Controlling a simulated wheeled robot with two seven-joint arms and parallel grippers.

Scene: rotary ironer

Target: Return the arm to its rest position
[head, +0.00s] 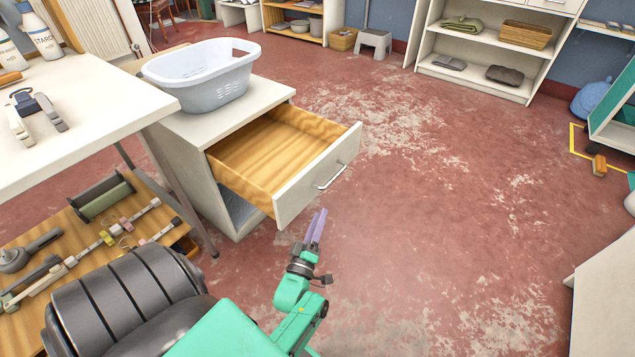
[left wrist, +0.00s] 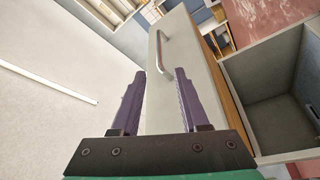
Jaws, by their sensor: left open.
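My left gripper (head: 315,228) is in front of the open drawer, low and to the right of it in the head view, with its purple fingers pointing up in the picture. In the left wrist view its two fingers (left wrist: 160,100) are apart with nothing held between them. The drawer (head: 318,178) is pulled out of the white cabinet, and its wooden inside looks empty. Its metal handle (head: 331,176) is apart from my fingers in the head view. The handle also shows beyond the fingertips in the left wrist view (left wrist: 163,52). My right gripper is not in view.
A pale laundry basket (head: 205,85) stands on the cabinet. A white table (head: 85,120) is at the left, above a wooden shelf (head: 60,228) with tools. Shelving (head: 490,60) stands at the back. The red floor (head: 440,200) to the right is mostly clear.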

